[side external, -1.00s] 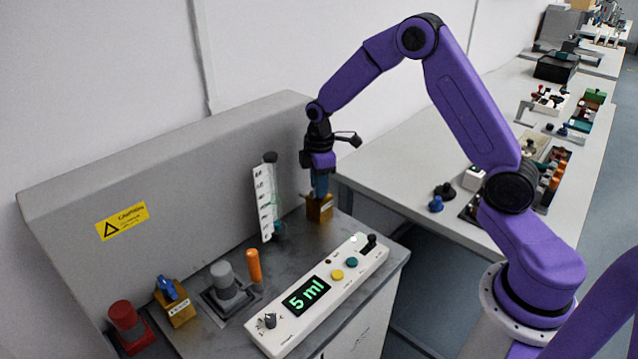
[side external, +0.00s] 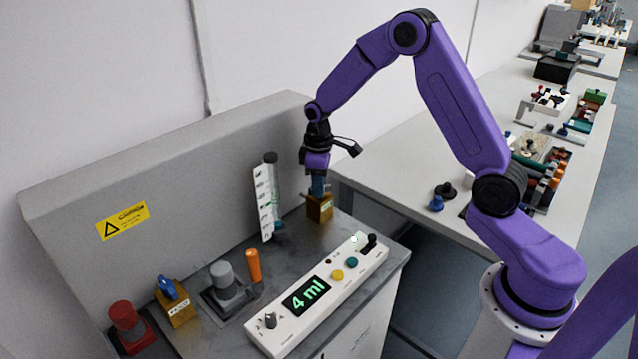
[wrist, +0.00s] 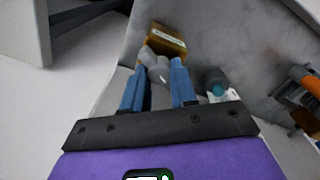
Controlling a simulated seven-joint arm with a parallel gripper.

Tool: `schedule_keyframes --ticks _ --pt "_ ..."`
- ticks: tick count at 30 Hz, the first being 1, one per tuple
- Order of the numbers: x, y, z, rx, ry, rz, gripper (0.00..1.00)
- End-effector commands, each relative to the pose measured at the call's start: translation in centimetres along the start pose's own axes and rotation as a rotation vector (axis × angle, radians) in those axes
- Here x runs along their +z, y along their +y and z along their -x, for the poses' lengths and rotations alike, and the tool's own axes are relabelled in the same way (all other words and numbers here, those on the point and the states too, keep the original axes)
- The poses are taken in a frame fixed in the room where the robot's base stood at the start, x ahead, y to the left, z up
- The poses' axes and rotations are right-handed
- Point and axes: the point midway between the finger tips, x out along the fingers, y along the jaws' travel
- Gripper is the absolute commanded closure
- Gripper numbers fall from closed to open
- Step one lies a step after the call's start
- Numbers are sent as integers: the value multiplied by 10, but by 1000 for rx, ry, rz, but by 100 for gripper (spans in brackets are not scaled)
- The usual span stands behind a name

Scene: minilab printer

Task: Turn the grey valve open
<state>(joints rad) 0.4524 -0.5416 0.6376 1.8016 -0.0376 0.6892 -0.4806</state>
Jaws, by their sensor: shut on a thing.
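The grey valve (wrist: 158,68) has a grey handle on a brass-coloured block (wrist: 167,40), seen at the top of the wrist view. In the side view the block (side external: 320,208) stands at the right back of the bench. My gripper (side external: 318,190) points down over it, its blue fingers just above the block. In the wrist view my gripper (wrist: 160,72) has one finger on each side of the handle and is shut on it. In the side view the fingers hide the handle.
A clear tube with a white scale (side external: 264,202) stands just left of my gripper. Further left are an orange handle (side external: 253,266), a grey knob (side external: 223,278), a blue-handled valve (side external: 167,288) and a red knob (side external: 124,317). The bench's back wall (side external: 180,160) rises close behind.

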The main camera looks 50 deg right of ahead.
Motion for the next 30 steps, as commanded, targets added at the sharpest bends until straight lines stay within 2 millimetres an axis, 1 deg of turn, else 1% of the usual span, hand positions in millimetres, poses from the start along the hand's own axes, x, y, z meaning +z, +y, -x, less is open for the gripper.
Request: schedule_keyframes --ticks 18,30 --pt "0 0 0 0 -18 -585 100" --pt "0 1 0 0 -28 -911 100"
